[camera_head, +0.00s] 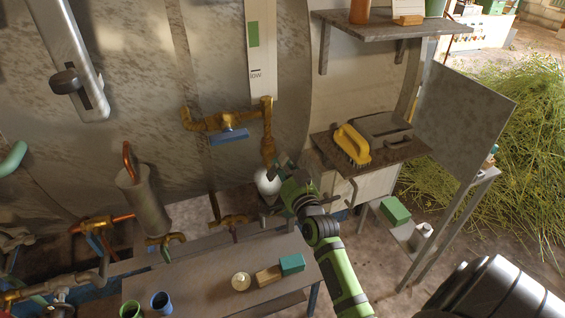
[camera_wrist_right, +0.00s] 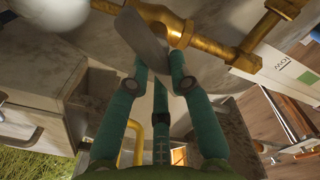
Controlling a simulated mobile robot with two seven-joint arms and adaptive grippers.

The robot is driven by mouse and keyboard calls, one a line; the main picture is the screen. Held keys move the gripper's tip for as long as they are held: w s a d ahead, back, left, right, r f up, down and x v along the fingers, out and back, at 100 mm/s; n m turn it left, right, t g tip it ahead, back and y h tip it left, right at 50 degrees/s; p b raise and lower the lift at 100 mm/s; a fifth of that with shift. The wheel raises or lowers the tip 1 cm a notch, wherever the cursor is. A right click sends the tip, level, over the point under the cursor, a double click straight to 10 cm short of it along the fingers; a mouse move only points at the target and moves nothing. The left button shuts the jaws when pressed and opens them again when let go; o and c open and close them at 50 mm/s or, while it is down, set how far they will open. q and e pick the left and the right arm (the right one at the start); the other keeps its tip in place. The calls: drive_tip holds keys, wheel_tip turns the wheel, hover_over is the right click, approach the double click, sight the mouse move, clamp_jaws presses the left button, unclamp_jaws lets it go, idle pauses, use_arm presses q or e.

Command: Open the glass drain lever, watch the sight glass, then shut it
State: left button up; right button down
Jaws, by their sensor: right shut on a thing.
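The sight glass panel (camera_head: 262,55) is a tall white strip with a green block and the word LOW; it also shows at the right of the right wrist view (camera_wrist_right: 285,65). Brass pipework (camera_head: 267,125) runs down below it. My right gripper (camera_head: 284,166) is at the lower end of this pipe. In the right wrist view its teal fingers (camera_wrist_right: 160,72) are shut on a flat grey lever (camera_wrist_right: 143,40) beside a brass valve body (camera_wrist_right: 165,18). The fingers hide the lever's end. The lever is hidden in the head view. My left gripper is out of view.
A blue-handled valve (camera_head: 229,136) is left of the pipe. A white rounded vessel (camera_head: 267,182) is close by my right gripper. A bench (camera_head: 205,275) with cups and blocks stands in front. A shelf (camera_head: 383,154) with a yellow brush (camera_head: 352,143) is to the right.

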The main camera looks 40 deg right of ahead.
drive_tip(key=m, duration=0.3)
drive_tip(key=m+p, duration=0.1)
drive_tip(key=m, duration=0.3)
drive_tip(key=f+m, duration=0.1)
drive_tip(key=m, duration=0.3)
drive_tip(key=shift+d, duration=0.1)
idle(0.6)
drive_tip(key=c, duration=1.1)
unclamp_jaws()
drive_tip(key=shift+f, duration=0.1)
drive_tip(key=v, duration=1.2)
drive_tip(key=shift+f, duration=0.1)
